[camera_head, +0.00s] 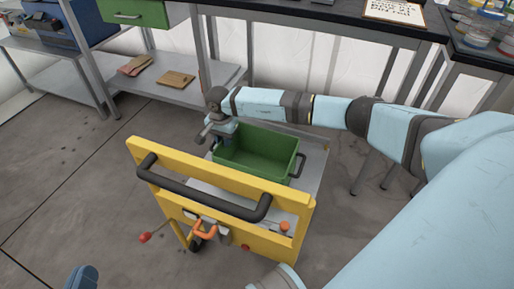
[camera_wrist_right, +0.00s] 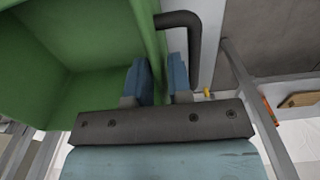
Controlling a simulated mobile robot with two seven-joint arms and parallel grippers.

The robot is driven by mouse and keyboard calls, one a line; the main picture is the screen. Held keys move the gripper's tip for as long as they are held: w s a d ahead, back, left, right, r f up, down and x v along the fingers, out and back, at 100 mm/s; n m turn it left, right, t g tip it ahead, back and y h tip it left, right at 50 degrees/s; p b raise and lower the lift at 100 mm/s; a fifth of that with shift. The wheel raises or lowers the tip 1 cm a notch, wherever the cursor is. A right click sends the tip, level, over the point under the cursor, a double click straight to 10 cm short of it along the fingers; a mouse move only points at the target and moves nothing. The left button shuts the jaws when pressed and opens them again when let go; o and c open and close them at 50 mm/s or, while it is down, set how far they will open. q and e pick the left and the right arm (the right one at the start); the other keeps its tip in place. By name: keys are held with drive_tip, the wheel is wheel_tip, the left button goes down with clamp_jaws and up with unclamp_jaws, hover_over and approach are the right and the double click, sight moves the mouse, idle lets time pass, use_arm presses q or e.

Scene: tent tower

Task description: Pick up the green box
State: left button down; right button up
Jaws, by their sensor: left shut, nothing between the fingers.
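The green box (camera_head: 256,153) is an open-topped bin with dark side handles. It sits on the grey platform of a cart with a yellow front. My right gripper (camera_head: 220,128) is at the box's far left end in the head view. In the right wrist view the box (camera_wrist_right: 75,60) fills the upper left, and my right gripper (camera_wrist_right: 160,80) has its blue fingers close together on either side of the end wall, beside the black handle (camera_wrist_right: 193,45). It appears shut on that wall. My left gripper (camera_head: 82,277) is shut and empty at the lower left, away from the box, mostly cut off.
The cart (camera_head: 200,183) has a yellow panel and black push handle between me and the box. The floor at the left is clear.

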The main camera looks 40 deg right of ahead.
drive_tip(key=shift+f, duration=0.75)
clamp_jaws()
idle(0.9)
